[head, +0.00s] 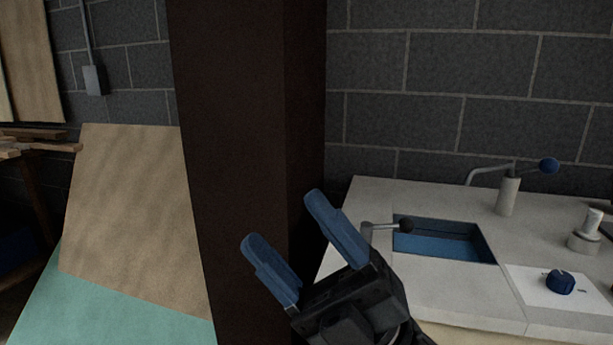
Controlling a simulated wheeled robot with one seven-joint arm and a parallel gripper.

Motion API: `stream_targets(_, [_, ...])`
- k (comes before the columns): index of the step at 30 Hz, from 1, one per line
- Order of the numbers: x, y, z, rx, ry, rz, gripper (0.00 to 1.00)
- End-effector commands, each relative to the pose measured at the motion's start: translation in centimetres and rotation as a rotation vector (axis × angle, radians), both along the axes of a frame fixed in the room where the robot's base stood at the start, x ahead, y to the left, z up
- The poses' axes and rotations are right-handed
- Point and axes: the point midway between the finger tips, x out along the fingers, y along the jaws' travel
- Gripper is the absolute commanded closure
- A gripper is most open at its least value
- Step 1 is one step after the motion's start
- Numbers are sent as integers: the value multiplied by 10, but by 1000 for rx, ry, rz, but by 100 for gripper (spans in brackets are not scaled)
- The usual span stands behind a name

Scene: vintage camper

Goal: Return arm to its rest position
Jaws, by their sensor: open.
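My gripper (291,216) is at the lower middle of the head view, with two blue fingers spread apart and nothing between them. It points up and to the left, in front of the dark brown post (240,150). The dark gripper body and wrist run down to the bottom edge of the picture. The rest of my arm is out of view.
A pale counter (440,205) stands at the right, with a blue sink (440,243), a lever tap (509,190) and a blue knob (560,282). A wood panel (135,215) and a green panel (110,310) lean at the left. A grey block wall (450,90) is behind.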

Motion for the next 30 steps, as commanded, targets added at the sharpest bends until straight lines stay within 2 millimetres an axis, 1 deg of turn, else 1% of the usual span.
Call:
stream_targets(1, [-6,-6,-4,61,57,-11,32])
stream_targets(5, [-17,-25,-18,201,202,-44,32])
stream_targets(8, [-28,-41,-34,295,320,-74,32])
stream_targets(14, [-57,-74,-77,451,562,-137,32])
stream_targets(17, [-76,-89,-101,511,686,-172,32])
stream_targets(23, [-124,-121,-149,598,934,-249,32])
stream_targets(27, [-165,-144,-179,630,1106,-308,32])
stream_targets(29, [-183,-154,-190,637,1179,-334,32])
stream_targets(30, [-196,-161,-196,640,1226,-352,32])
